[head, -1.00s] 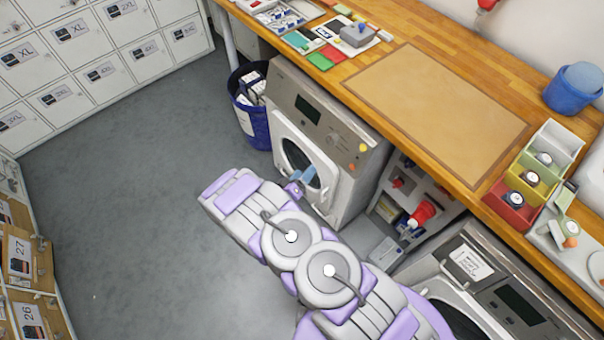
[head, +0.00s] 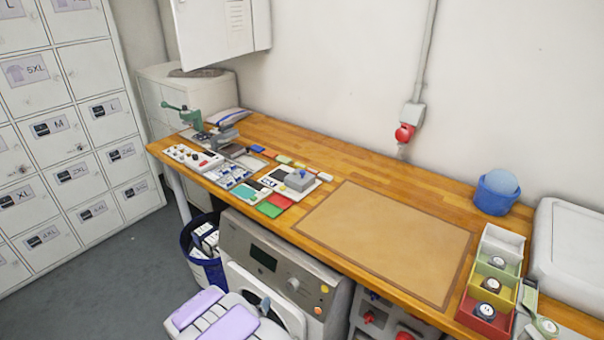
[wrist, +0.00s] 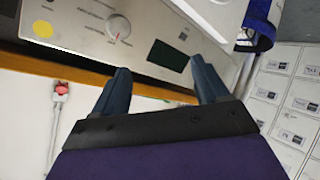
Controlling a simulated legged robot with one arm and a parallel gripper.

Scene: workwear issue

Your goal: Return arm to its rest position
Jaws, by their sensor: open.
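My gripper (wrist: 160,88) shows in the wrist view with its two dark blue fingers spread apart and nothing between them. Beyond the fingers is the control panel of a grey washing machine (wrist: 155,35), with a dial, a yellow button and a dark display. In the head view, part of my lilac and white arm (head: 222,322) is at the bottom, in front of the same washing machine (head: 272,258). The fingertips cannot be made out clearly in the head view.
A wooden worktop (head: 290,155) with a tan mat (head: 385,240) runs above the washing machine. A blue bin (head: 207,268) stands at the machine's left. Lockers (head: 75,165) line the left side. Grey floor (head: 120,290) is clear between lockers and machine. Coloured trays (head: 488,318) sit at right.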

